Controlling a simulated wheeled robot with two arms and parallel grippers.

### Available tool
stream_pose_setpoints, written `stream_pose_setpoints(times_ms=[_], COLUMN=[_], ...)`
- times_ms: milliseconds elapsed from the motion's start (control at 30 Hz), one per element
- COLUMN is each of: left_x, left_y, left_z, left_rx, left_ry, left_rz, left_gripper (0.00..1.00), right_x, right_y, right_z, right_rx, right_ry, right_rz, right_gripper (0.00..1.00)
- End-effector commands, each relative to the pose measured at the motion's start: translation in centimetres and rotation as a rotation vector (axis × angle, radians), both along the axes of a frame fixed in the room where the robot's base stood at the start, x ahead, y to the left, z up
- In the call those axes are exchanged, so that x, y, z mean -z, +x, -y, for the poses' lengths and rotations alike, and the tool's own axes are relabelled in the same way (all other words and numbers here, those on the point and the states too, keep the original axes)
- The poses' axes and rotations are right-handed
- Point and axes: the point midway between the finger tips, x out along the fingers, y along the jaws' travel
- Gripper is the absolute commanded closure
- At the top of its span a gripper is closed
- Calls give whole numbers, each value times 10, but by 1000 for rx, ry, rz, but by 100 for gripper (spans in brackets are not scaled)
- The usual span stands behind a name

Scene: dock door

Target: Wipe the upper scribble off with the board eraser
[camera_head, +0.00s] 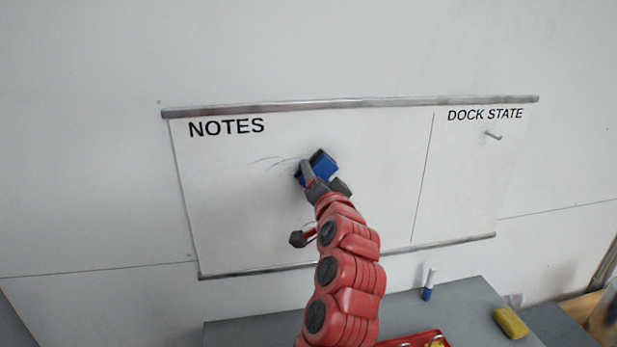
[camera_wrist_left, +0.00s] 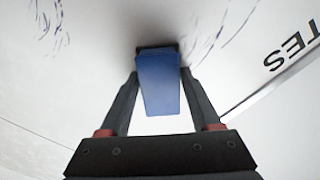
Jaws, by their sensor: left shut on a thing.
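The blue board eraser (camera_head: 323,162) is held in my left gripper (camera_head: 323,180) against or very near the whiteboard (camera_head: 225,215), a little right of the middle of the NOTES part. In the left wrist view, the gripper's two fingers stand on either side of the blue eraser (camera_wrist_left: 158,85), its dark pad side toward the board. Faint curved strokes of the upper scribble (camera_head: 265,160) show just left of the eraser. Strokes also show right of the eraser in the left wrist view (camera_wrist_left: 208,40), with another group of marks (camera_wrist_left: 50,25) at left. My right gripper is not in view.
The board has a DOCK STATE part (camera_head: 470,170) at right, past a vertical line. Below stands a grey table (camera_head: 400,308) with a blue-and-white marker (camera_head: 429,284), a yellow block (camera_head: 510,322) and a red tray (camera_head: 415,340). My arm hides part of the board.

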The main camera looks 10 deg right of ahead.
Motion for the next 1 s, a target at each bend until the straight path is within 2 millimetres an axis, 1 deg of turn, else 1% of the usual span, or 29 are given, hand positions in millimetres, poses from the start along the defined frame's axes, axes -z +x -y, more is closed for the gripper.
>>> stream_pose_setpoints(times_ms=[167,467,767,1000], left_x=[0,0,0,1], left_y=[3,2,1,0], left_z=[-4,-32,-45,-68], left_rx=[-3,-4,-3,-5], left_ry=[-1,-1,-1,0], left_rz=[1,1,1,-1], left_gripper=[80,80,80,80], right_x=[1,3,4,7], right_y=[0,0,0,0], right_z=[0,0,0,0], right_rx=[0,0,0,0], right_ry=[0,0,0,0], right_rz=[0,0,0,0], right_gripper=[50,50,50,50])
